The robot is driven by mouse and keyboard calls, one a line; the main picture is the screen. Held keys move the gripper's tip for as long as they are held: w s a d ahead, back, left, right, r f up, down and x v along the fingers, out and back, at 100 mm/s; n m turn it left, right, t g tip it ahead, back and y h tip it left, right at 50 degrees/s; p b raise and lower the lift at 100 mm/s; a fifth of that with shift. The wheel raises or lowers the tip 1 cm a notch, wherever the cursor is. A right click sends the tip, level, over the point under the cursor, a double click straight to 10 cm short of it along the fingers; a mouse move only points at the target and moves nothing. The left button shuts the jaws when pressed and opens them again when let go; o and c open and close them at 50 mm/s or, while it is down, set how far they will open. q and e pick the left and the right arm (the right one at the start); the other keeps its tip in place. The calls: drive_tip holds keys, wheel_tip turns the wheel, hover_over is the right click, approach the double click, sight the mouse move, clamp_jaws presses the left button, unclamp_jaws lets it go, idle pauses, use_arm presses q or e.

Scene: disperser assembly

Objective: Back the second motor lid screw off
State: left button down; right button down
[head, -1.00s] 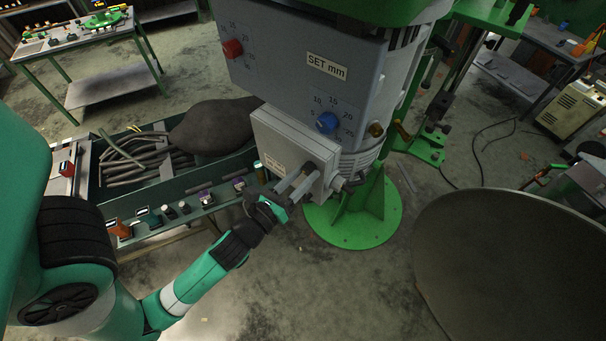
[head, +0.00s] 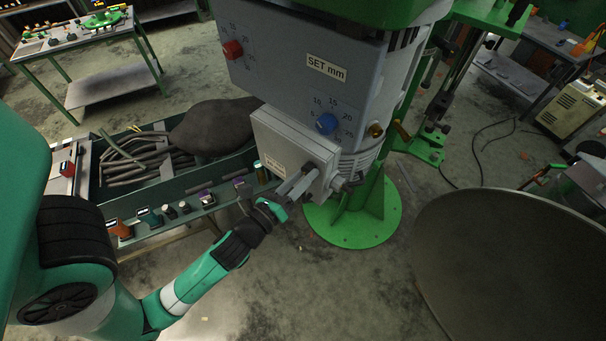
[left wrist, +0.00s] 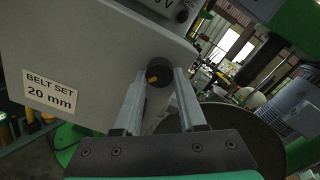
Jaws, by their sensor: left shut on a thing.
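The motor lid is a light grey box cover (head: 283,135) low on the grey machine housing. In the left wrist view the lid (left wrist: 85,50) carries a label "BELT SET 20 mm". A dark round screw head (left wrist: 159,70) with a small yellow-orange mark sits at the lid's lower right corner. My left gripper (head: 307,174) reaches the lid's lower right corner. In the left wrist view its two grey fingertips (left wrist: 160,76) are shut on the screw head, one on each side. The screw's shank is hidden. My right gripper is not in view.
A housing (head: 320,65) with red and blue knobs rises above the lid. A green bench (head: 150,215) with small coloured items stands left. A large dark round disc (head: 520,260) fills the lower right. Open floor lies between the green base (head: 350,235) and the disc.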

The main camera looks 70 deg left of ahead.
use_arm(q)
drive_tip(key=n, duration=0.4)
drive_tip(key=shift+n, duration=0.3)
drive_tip(key=n, duration=0.4)
drive_tip(key=shift+r+n, duration=0.1)
drive_tip(key=shift+n, duration=0.2)
drive_tip(key=n+b, duration=0.1)
drive_tip(key=n, duration=0.3)
drive_tip(key=shift+n, duration=0.3)
drive_tip(key=n+b, duration=0.1)
drive_tip(key=n, duration=0.3)
drive_tip(key=shift+r+n, duration=0.15)
drive_tip(key=shift+n, duration=0.25)
drive_tip(key=shift+c, duration=2.4)
unclamp_jaws()
